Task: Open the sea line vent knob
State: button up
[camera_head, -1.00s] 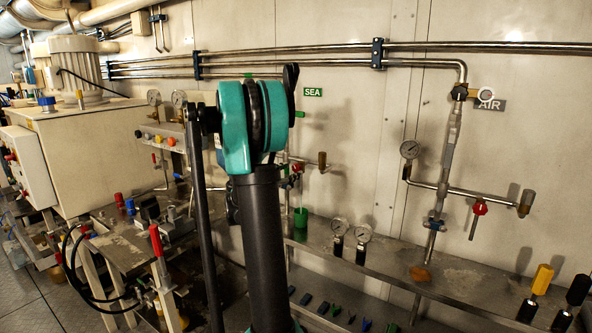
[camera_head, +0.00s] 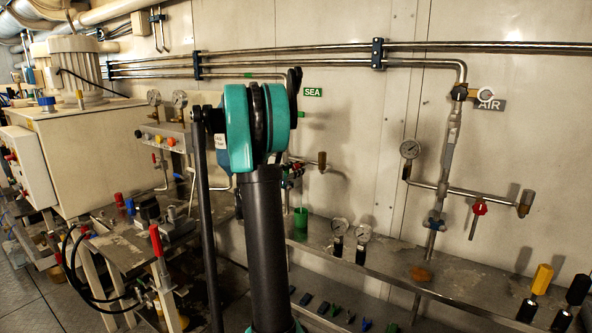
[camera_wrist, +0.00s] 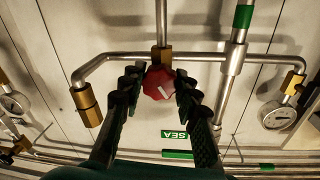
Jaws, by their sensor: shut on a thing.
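The vent knob (camera_wrist: 158,84) is a red faceted knob on a brass fitting (camera_wrist: 162,57) in the middle of the wrist view. My gripper (camera_wrist: 159,76) has one dark ridged finger on each side of the knob, and the fingers are shut on it. The green SEA label (camera_wrist: 174,134) appears upside down in the wrist view, close to the right finger. It also shows on the wall in the head view (camera_head: 313,92).
Steel pipe (camera_wrist: 205,57) runs beside the knob, with a brass end fitting (camera_wrist: 87,105) at left and a gauge (camera_wrist: 279,117) at right. In the head view, a green cup (camera_head: 301,217) and two gauges (camera_head: 340,230) stand on the shelf (camera_head: 465,277) below.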

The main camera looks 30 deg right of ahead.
jog(key=shift+c, duration=0.8)
jog(key=n, duration=0.4)
jog(key=shift+n, duration=0.4)
jog(key=o, duration=1.2)
jog(key=shift+a, duration=0.15)
jog(key=v, duration=1.1)
jog(key=shift+s+a+f, duration=0.2)
jog(key=shift+a+f, duration=0.05)
jog(key=shift+a, duration=0.1)
jog(key=shift+c, duration=0.3)
